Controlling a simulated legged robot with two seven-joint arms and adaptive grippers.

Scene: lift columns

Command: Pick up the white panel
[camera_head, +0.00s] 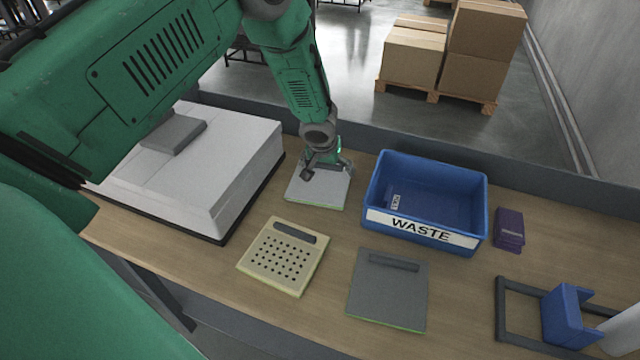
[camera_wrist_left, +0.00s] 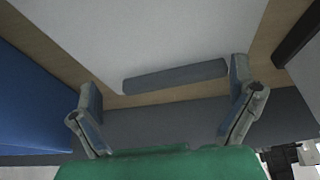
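The white panel (camera_head: 318,194) lies flat on the table between the large white box and the blue bin. In the left wrist view it is the broad pale sheet (camera_wrist_left: 180,30), with a dark grey handle bar (camera_wrist_left: 175,76) near its edge. My left gripper (camera_head: 326,170) is over the panel's far part and hides some of it in the head view. In the wrist view its two fingers (camera_wrist_left: 168,84) are spread wide, one toward each end of the handle. Nothing is between them in their grip; contact with the handle cannot be told. My right gripper is not in view.
A blue WASTE bin (camera_head: 426,200) stands close right of the panel. A large white box (camera_head: 215,165) is to the left. A perforated cream panel (camera_head: 284,257) and a grey panel (camera_head: 388,300) lie nearer. A purple object (camera_head: 509,229) and a blue holder (camera_head: 568,316) are right.

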